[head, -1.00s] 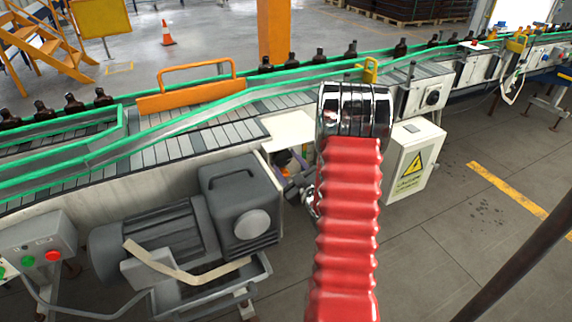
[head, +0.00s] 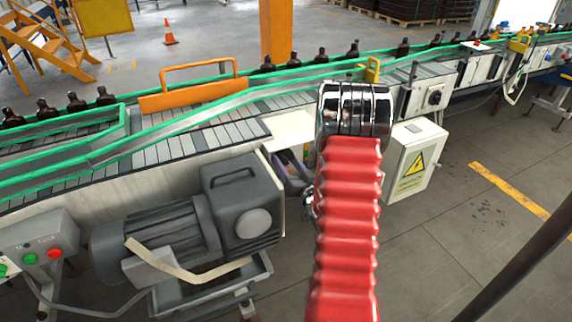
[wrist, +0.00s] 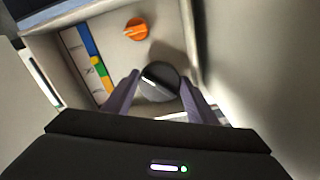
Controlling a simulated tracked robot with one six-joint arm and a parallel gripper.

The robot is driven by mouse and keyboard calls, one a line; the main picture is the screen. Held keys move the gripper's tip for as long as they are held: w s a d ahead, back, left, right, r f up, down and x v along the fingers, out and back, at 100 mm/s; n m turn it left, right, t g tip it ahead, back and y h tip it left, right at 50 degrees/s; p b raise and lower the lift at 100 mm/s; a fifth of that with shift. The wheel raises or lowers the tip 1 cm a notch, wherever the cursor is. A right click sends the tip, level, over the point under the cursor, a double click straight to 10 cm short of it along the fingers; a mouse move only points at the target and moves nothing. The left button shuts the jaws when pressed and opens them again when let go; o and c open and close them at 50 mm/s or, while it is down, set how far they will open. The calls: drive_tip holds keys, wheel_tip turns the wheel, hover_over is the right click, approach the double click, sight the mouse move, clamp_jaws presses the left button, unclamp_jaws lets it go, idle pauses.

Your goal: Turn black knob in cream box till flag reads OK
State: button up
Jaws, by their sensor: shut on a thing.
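The black knob (wrist: 158,82) sits inside the open cream box (wrist: 188,38) in the wrist view, with a pale mark across its top. My gripper (wrist: 158,97) is shut on this knob, one purple-grey finger on each side. A flag strip (wrist: 86,62) with white, blue, yellow and green parts is on the box's left; its lettering is too blurred to read for sure. In the head view my red-sleeved arm hides most of the box opening and the knob.
An orange knob (wrist: 136,28) sits above the black knob in the box. In the head view a grey motor (head: 170,225) stands left of my arm, a cabinet with a yellow warning sign (head: 414,163) right of it. A conveyor (head: 215,132) with amber bottles runs behind.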

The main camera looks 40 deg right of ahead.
drive_tip(key=shift+a+f+m, duration=0.15)
drive_tip(key=shift+a+m, duration=0.05)
drive_tip(key=shift+m, duration=0.6)
drive_tip(key=o, duration=0.8)
drive_tip(key=shift+w, duration=0.1)
drive_tip(key=shift+o, duration=1.3)
drive_tip(key=shift+d, duration=0.1)
drive_tip(key=v, duration=1.3)
drive_tip(key=shift+s, duration=0.4)
